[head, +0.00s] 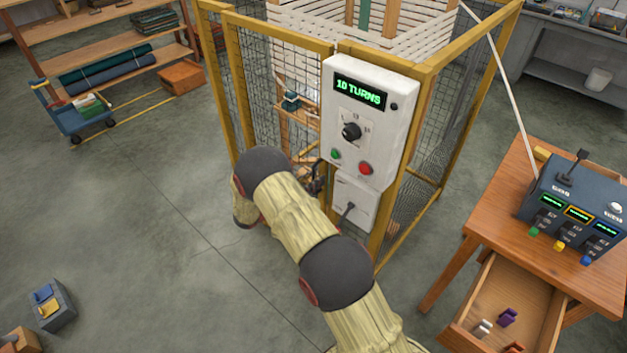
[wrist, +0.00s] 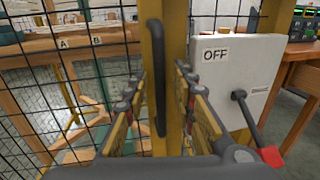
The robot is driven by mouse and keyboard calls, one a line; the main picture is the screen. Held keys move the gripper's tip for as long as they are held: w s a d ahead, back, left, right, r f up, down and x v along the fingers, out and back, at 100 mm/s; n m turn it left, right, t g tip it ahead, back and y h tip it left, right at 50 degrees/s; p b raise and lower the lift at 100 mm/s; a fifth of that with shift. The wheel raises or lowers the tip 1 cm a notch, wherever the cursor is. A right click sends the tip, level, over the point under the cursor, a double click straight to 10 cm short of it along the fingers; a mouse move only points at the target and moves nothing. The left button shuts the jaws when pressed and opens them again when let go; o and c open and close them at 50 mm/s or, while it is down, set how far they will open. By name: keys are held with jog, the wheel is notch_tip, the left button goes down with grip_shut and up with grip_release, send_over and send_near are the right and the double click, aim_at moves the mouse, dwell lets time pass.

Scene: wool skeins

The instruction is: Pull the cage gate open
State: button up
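The cage gate (head: 279,62) is a yellow-framed mesh panel on the cage's front left. It stands in line with the frame, its free edge beside the control-box post, and looks shut. Its dark upright handle (wrist: 156,75) shows in the wrist view in front of a yellow post. My gripper (wrist: 160,95) has one finger on each side of the handle. The fingers are apart, with a visible gap on the right; I cannot tell if the left one touches. In the head view my gripper (head: 316,180) is partly hidden by my arm.
A white control box (head: 370,115) reading "10 TURNS" is just right of the gate. Below it, an OFF switch box (wrist: 240,80) has a red-tipped lever (wrist: 270,156) close to my right finger. A wooden table (head: 490,215) with an open drawer stands right.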

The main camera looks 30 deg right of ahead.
jog(key=shift+c, duration=0.8)
grip_shut()
